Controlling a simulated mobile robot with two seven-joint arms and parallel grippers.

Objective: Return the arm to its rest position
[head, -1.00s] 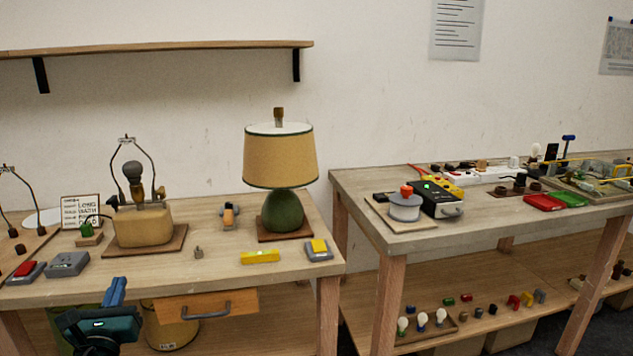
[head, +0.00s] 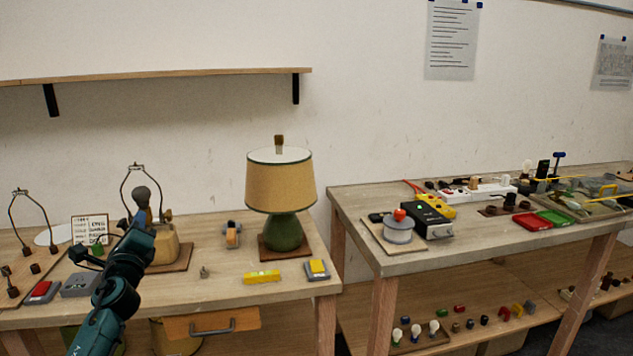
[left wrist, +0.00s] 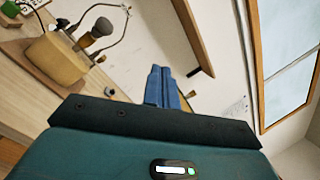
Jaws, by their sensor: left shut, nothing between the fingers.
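My left arm rises from the bottom left of the head view, in front of the left bench. My left gripper (head: 138,222) is at its upper end, overlapping the shadeless lamp with the tan block base (head: 165,246); its fingertips are hard to make out there. In the left wrist view the blue fingers (left wrist: 162,88) are together with nothing between them. The tan lamp base (left wrist: 55,58), its bulb and wire harp show at the upper left of that view, apart from the fingers. My right gripper is not in view.
A green lamp (head: 284,234) with a tan shade stands on the left bench. A yellow level-like block (head: 262,277) and a grey box with a yellow top (head: 317,269) lie near the front edge. A drawer (head: 212,323) is below. A wall shelf (head: 170,75) hangs above.

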